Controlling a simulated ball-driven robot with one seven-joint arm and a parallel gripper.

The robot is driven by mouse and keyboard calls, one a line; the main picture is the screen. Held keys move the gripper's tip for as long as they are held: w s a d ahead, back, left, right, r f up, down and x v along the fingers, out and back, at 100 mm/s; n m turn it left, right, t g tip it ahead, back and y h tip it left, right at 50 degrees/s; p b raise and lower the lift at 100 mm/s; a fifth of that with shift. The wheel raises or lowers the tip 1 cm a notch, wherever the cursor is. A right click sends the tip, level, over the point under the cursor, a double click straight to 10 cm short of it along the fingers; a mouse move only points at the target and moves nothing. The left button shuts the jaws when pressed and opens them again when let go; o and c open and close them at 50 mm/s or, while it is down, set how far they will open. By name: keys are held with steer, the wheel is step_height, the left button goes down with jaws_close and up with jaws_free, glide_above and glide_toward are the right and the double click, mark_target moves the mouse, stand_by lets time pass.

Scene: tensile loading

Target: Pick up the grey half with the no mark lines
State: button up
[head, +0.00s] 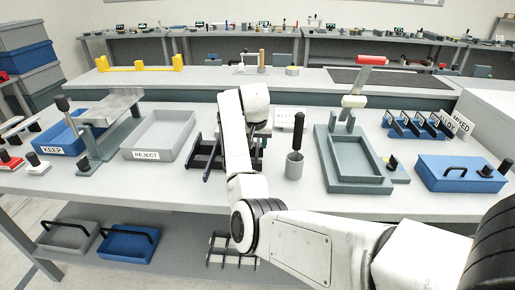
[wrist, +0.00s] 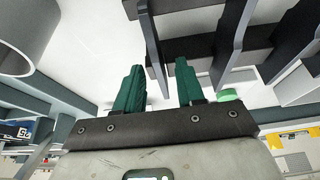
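A dark grey rack with upright slats (wrist: 205,35) is just beyond and beside the fingertips. In the head view, part of this dark rack (head: 212,165) shows on the table behind my white arm, which hides my gripper and much of the rack.
A grey cup (head: 294,166) with a black-handled tool stands right of my arm, and a grey fixture (head: 329,178) beyond it. The REJECT tray (head: 145,155) and blue KEEP tray (head: 53,151) lie left. A blue lidded box (head: 460,178) sits at right.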

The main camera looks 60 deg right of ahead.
steer(key=shift+c, duration=0.4)
jaws_close()
